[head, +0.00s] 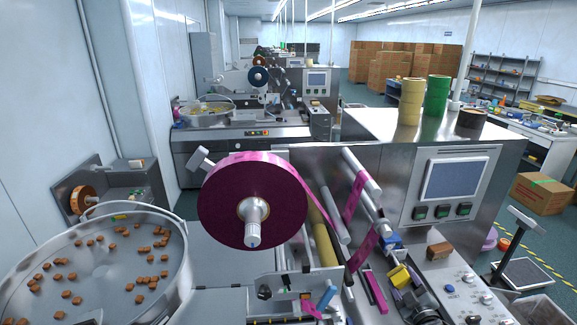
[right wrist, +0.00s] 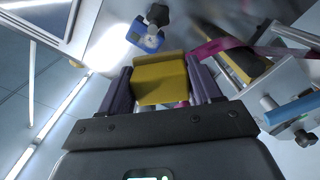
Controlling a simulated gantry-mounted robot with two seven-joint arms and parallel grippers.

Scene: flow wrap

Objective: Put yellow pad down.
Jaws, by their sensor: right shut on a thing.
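Whether the pad touches a surface below cannot be told. My left gripper is not in view.
A blue clamp-like part (right wrist: 147,36) stands just beyond the pad; it seems to be the blue part (head: 391,241) in the head view. A magenta film reel (head: 222,203) and film strips lie to the left. A control panel (head: 447,190) rises behind.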

